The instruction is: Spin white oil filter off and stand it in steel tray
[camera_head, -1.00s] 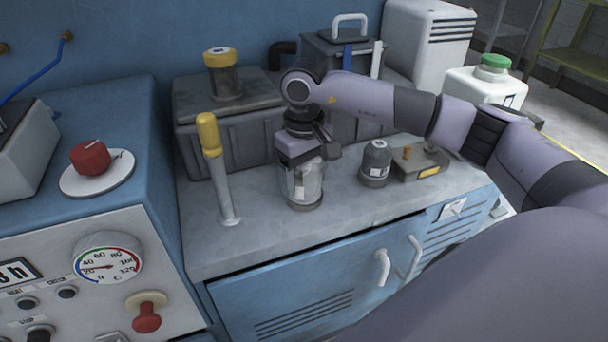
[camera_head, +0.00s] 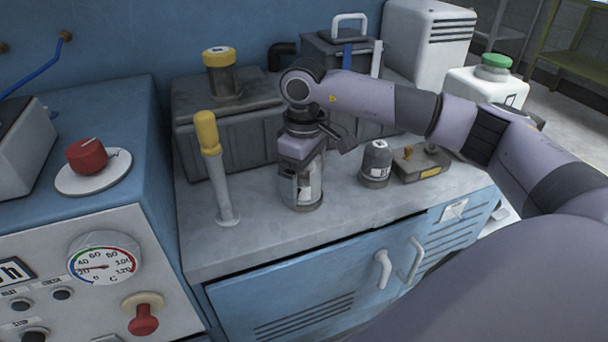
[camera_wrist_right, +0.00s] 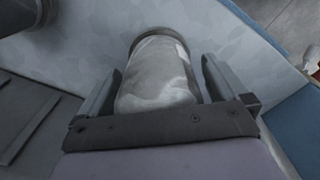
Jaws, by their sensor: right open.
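The white oil filter (camera_head: 303,187) stands upright on a dark round base on the grey bench top. My right gripper (camera_head: 304,178) points down over it from above, with its fingers around the filter. In the right wrist view the filter (camera_wrist_right: 160,75) sits between the two fingers, with a visible gap at the right finger; the jaws are open. The filter's upper end is partly hidden by my gripper. I cannot make out a steel tray in these views. My left gripper is not in view.
A yellow-topped lever (camera_head: 215,165) stands close left of my gripper. A grey canister (camera_head: 376,163) and a small grey block (camera_head: 422,163) stand to the right. A grey box (camera_head: 225,125) is behind. The bench front is clear.

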